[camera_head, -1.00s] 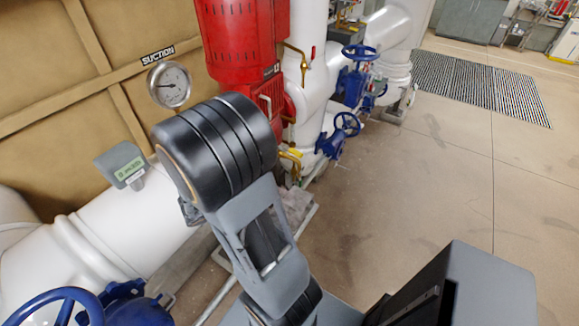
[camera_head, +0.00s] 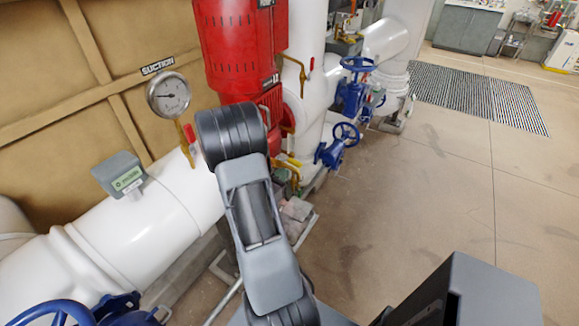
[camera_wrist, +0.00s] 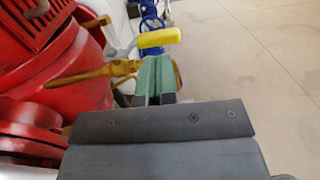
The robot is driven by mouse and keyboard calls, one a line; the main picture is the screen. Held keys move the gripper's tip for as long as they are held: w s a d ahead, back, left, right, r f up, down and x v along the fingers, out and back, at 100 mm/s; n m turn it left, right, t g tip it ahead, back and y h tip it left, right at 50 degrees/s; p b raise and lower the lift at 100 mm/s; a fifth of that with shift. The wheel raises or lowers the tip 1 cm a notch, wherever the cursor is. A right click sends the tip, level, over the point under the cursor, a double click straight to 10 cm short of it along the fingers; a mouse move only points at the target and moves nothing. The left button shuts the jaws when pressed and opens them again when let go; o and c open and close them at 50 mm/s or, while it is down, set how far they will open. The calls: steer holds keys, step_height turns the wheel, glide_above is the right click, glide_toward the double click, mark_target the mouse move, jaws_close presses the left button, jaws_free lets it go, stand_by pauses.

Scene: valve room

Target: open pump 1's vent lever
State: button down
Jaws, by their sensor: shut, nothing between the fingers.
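The red pump (camera_head: 238,50) stands at the top middle of the head view, and its red casing (camera_wrist: 50,75) fills the left of the wrist view. A brass fitting (camera_wrist: 95,75) comes out of the casing. The yellow lever (camera_wrist: 159,37) lies roughly crosswise just beyond my fingertips; it also shows small in the head view (camera_head: 293,161). My gripper (camera_wrist: 157,78), with green finger pads, is shut and empty. Its tips look close under the lever; I cannot tell whether they touch it. In the head view my arm hides most of the gripper.
A suction gauge (camera_head: 168,95) with a red-handled brass valve (camera_head: 189,134) stands on the white pipe (camera_head: 115,225). A grey box sensor (camera_head: 120,174) sits on that pipe. Blue handwheel valves (camera_head: 346,134) stand to the right. The floor (camera_head: 420,200) at right is clear.

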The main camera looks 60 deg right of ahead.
mark_target(294, 164)
steer(key=shift+s+d+p, duration=0.2)
steer(key=shift+d+p, duration=0.15)
steer(key=shift+d, duration=1.45)
steer(key=shift+d, duration=0.1)
steer(key=shift+s+d+f+b, duration=0.1)
steer(key=shift+d+b, duration=0.3)
steer(key=shift+b, duration=0.05)
steer(key=shift+s+d, duration=0.1)
steer(key=shift+d, duration=0.05)
steer(key=shift+r, duration=0.3)
